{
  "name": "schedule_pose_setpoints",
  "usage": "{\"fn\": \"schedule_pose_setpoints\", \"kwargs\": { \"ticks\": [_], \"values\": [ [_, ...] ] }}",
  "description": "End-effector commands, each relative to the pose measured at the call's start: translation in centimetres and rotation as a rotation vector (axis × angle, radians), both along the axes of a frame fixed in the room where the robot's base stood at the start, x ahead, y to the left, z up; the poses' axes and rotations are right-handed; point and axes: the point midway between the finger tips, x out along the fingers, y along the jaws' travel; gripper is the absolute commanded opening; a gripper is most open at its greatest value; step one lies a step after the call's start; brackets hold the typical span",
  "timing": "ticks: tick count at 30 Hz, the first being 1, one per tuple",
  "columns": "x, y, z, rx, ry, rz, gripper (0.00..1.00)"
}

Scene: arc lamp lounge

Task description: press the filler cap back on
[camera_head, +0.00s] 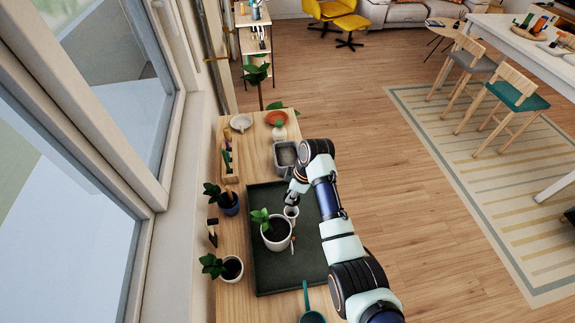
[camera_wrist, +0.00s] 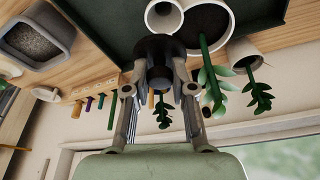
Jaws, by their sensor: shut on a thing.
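My gripper (camera_head: 291,199) is low over the dark green tray, just behind a small white cup (camera_head: 291,212). In the wrist view my gripper (camera_wrist: 160,88) is shut on a small dark thing between its fingers, which I take for the filler cap; its outline is hard to tell from the fingertips. The white cup (camera_wrist: 163,17) shows just beyond it, apart from or touching I cannot tell. A larger white planter (camera_head: 277,239) with dark soil and a green leafy plant stands beside the cup.
The tray (camera_head: 275,277) lies on a wooden bench by the window. A grey soil tub (camera_head: 286,155) stands behind it, with potted plants (camera_head: 230,268) and a wooden tool holder (camera_head: 230,168) along the left. A teal scoop (camera_head: 311,316) is at the front.

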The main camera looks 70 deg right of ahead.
Motion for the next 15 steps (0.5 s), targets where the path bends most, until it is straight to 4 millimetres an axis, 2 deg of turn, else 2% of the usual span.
{"fn": "schedule_pose_setpoints", "kwargs": {
  "ticks": [1,8,15],
  "values": [
    [-0.3,0.4,0.5,0.001,-0.002,0.019,0.00],
    [-0.5,0.7,-0.2,-0.001,-0.008,0.045,0.00],
    [-0.5,0.7,-1.6,-0.001,-0.007,0.043,0.00]
  ]
}}
